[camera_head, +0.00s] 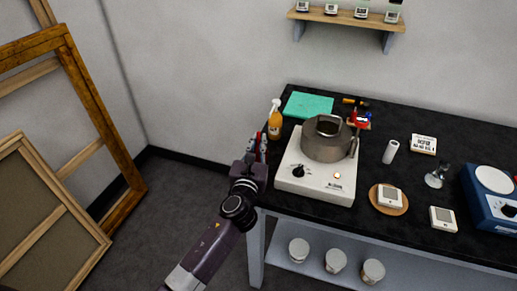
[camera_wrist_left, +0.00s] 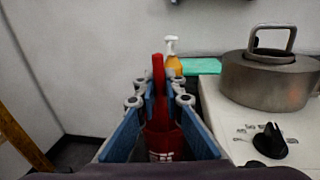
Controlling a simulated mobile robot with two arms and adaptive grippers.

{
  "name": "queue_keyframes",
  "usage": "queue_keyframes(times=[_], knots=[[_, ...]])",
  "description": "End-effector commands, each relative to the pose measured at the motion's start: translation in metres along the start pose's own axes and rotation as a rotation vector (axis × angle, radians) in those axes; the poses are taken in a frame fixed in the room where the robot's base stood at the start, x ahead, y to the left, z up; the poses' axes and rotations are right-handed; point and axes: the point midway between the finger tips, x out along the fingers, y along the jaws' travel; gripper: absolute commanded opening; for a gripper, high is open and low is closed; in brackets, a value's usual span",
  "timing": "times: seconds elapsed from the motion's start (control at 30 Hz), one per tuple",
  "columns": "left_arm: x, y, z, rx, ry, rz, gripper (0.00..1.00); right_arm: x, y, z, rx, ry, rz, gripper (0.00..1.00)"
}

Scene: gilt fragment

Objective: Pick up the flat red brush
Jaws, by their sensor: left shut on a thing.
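My left gripper (camera_head: 257,147) is at the left end of the black table, beside the white hot plate. In the left wrist view its blue-padded fingers (camera_wrist_left: 158,104) are closed around a red, long-handled thing, which I take for the flat red brush (camera_wrist_left: 158,72). The handle points up and away between the fingertips. Its wider lower part, with white lettering, shows between the fingers nearer the camera. In the head view the gripper mostly hides it. My right gripper is not in view.
The white hot plate (camera_head: 313,188) with a grey lidded pot (camera_head: 326,143) stands just right of the gripper. An orange spray bottle (camera_head: 274,122) and a teal mat (camera_head: 307,104) are behind. A cork coaster (camera_head: 389,207) is farther right. Wooden frames (camera_head: 75,90) lean at left.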

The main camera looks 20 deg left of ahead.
Motion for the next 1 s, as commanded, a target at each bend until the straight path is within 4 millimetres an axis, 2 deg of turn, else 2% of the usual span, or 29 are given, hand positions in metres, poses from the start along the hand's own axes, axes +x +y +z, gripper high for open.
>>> queue_keyframes(times=[0.17,0.37,0.6,0.8,1.0], knots=[[0.000,0.001,0.007,0.001,-0.001,0.001,0.00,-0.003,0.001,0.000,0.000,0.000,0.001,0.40],[0.000,0.001,0.035,0.002,-0.004,-0.001,0.00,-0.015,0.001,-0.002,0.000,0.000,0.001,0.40],[0.000,0.003,0.097,0.003,-0.007,-0.002,0.00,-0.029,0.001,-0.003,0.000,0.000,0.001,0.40],[0.000,0.004,0.149,0.001,-0.008,-0.001,0.00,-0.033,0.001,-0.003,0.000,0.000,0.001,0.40],[0.000,0.005,0.184,0.000,-0.004,0.000,0.00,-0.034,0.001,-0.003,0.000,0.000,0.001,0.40]])
